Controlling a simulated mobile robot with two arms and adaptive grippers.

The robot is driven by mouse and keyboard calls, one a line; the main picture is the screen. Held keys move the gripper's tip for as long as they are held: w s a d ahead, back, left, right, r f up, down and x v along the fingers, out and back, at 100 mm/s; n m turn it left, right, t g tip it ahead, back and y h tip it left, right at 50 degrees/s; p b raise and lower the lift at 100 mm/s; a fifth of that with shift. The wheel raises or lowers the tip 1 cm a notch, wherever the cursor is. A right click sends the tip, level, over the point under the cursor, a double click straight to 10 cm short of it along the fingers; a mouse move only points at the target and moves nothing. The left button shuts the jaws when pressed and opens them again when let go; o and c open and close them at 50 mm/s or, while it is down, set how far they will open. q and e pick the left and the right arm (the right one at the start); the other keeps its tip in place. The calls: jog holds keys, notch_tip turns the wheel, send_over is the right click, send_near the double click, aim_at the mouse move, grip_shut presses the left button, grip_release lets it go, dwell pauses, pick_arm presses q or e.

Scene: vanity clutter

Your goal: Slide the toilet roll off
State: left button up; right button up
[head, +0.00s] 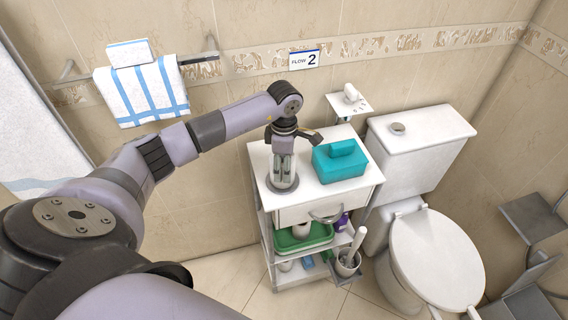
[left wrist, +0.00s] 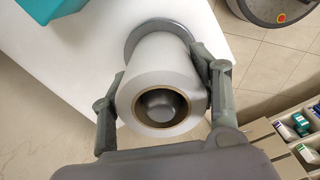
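The white toilet roll (left wrist: 128,101) stands upright on a grey holder on top of the white cabinet (head: 262,160). In the left wrist view the holder's post (left wrist: 161,106) shows inside the roll's core, and its round grey base (left wrist: 160,25) shows below the roll. My left gripper (left wrist: 157,64) comes down from above with one finger on each side of the roll, and both fingers appear to press against it. In the head view the roll (head: 284,171) is partly hidden by the gripper. My right gripper is not in view.
A teal box (head: 341,165) stands close to the right of the roll. The toilet (head: 430,250) is right of the cabinet. A towel (head: 145,92) hangs on the wall at left.

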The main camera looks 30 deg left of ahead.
pick_arm(q)
jog(key=c, duration=0.5)
jog(key=shift+r+p, duration=3.7)
jog(key=shift+r, duration=2.85)
jog(key=shift+c, duration=0.2)
